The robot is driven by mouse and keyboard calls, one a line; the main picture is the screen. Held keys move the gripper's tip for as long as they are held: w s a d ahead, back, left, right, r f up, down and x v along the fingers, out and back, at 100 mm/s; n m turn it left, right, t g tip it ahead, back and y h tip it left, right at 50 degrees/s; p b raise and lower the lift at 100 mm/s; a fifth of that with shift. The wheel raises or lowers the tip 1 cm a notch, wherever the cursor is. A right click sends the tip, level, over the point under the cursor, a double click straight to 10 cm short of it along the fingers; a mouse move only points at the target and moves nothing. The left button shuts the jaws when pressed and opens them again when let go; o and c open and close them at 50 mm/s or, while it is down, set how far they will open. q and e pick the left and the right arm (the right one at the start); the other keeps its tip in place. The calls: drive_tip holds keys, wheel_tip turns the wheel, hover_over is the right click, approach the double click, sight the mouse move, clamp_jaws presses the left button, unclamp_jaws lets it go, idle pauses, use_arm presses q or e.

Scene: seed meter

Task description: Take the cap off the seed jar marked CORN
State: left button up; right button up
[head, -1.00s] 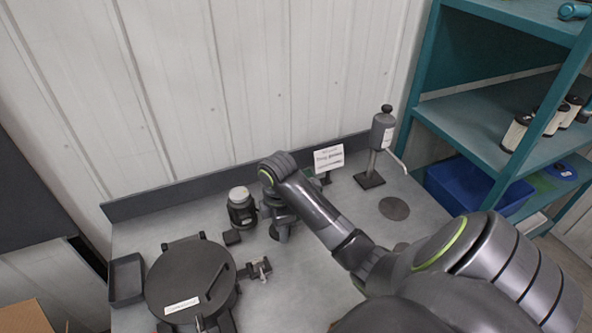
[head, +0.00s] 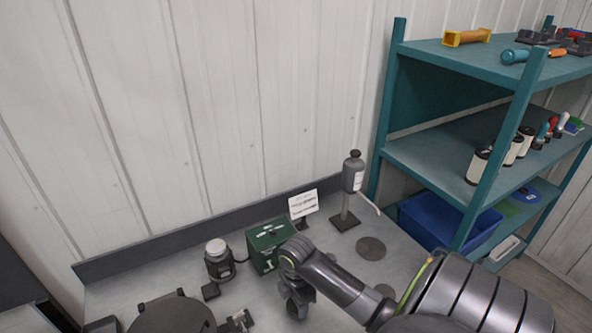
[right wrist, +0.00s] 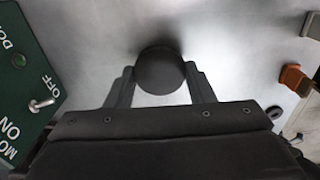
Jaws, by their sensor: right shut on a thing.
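My right gripper (head: 297,306) is low over the bench in the head view, in front of the green box. In the right wrist view its fingers (right wrist: 160,75) are shut on a dark round cap-like thing (right wrist: 158,68), one finger on each side. Anything under this round top is hidden, so I cannot tell whether it sits on a jar. No CORN marking is readable. White containers with black tops (head: 478,166) stand on the shelf; their labels are too small to read.
A green switch box (head: 268,243) stands left of the gripper; its ON/OFF toggle (right wrist: 42,104) shows in the wrist view. A sign (head: 303,204), a dispenser on a stand (head: 352,178), a grey device (head: 218,260) and a teal shelf (head: 435,150) are around.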

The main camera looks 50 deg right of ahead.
drive_tip(key=shift+f, duration=0.95)
drive_tip(key=shift+f, duration=0.1)
drive_tip(key=o, duration=1.1)
wheel_tip(320, 180, up, 12)
drive_tip(key=shift+r, duration=0.15)
